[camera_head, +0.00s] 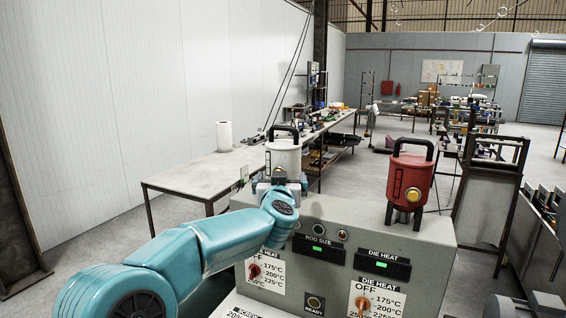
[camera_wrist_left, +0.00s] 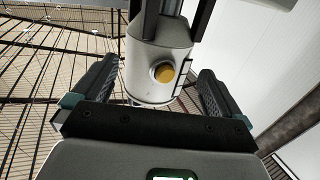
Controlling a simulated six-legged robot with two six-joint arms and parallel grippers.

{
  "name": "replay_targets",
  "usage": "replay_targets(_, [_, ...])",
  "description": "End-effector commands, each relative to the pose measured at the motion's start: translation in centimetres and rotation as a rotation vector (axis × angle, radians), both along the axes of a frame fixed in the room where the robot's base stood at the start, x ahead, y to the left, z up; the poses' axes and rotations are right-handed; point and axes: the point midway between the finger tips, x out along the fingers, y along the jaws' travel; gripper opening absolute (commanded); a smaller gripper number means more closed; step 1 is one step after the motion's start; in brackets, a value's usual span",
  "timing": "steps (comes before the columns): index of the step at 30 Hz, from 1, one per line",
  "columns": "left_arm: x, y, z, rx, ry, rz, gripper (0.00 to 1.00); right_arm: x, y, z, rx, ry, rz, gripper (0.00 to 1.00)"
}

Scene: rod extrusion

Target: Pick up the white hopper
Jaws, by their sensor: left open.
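The white hopper (camera_head: 283,152) with a black handle stands on the left part of the grey extrusion machine (camera_head: 340,225) in the head view. My left gripper (camera_head: 279,180) is at the hopper's lower part, largely hidden by my own arm. In the left wrist view, the white hopper (camera_wrist_left: 158,65) with its yellow button lies between the two dark fingers of my left gripper (camera_wrist_left: 155,85). The fingers are open, with gaps visible on both sides of the hopper. My right gripper is not in view.
A red hopper (camera_head: 409,180) with a black handle stands on the machine's right part. The machine front has dials and labels. A long table (camera_head: 190,172) with a white paper roll (camera_head: 224,136) stands behind, left. Grey floor is free left of it.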

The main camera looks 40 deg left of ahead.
Motion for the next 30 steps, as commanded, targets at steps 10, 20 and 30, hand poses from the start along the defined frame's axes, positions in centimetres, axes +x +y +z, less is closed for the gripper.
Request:
replay_targets(10, [3.5, 2.8, 0.9, 0.000, 0.001, 0.002, 1.00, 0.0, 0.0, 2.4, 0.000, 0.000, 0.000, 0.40])
replay_targets(20, [4.9, 4.0, 0.5, 0.001, 0.001, 0.000, 1.00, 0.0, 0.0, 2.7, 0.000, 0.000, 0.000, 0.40])
replay_targets(30, [4.8, 4.0, 0.9, 0.004, -0.005, 0.002, 0.25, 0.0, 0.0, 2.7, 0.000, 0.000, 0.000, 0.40])
